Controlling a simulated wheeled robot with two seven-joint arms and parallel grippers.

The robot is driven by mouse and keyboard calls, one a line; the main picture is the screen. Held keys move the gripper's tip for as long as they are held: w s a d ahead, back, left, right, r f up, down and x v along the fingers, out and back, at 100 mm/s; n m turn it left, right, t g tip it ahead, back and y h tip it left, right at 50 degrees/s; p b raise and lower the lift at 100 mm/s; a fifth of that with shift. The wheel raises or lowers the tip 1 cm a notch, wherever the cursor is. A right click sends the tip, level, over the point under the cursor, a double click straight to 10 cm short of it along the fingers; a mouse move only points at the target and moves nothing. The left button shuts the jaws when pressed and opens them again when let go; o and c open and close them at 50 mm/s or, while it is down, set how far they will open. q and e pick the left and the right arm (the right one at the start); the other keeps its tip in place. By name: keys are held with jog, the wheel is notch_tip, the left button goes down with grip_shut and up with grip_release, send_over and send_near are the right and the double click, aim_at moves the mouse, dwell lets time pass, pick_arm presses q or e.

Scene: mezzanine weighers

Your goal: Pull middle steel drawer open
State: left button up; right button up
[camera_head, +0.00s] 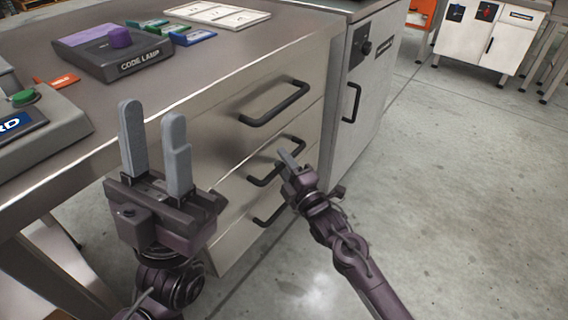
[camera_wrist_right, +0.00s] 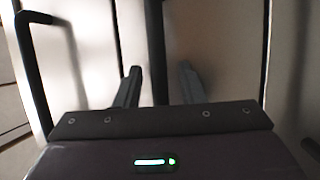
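The steel cabinet has three stacked drawers with black bar handles. The middle drawer's handle (camera_head: 262,180) is partly hidden by my right gripper (camera_head: 289,160). The middle drawer front (camera_head: 235,185) looks flush with the others. In the right wrist view the handle (camera_wrist_right: 157,40) runs between the two fingers of my right gripper (camera_wrist_right: 160,72), with a visible gap on each side. That gripper is open around the handle. My left gripper (camera_head: 153,112) is open and empty, raised in front of the bench's near edge, away from the handles.
The top drawer's handle (camera_head: 274,104) is above and the bottom handle (camera_head: 268,212) below. A cabinet door (camera_head: 362,100) stands to the right. A code lamp box (camera_head: 112,50) and coloured blocks (camera_head: 190,37) sit on the bench top. The floor (camera_head: 460,200) at the right is clear.

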grip_shut()
dwell(0.3)
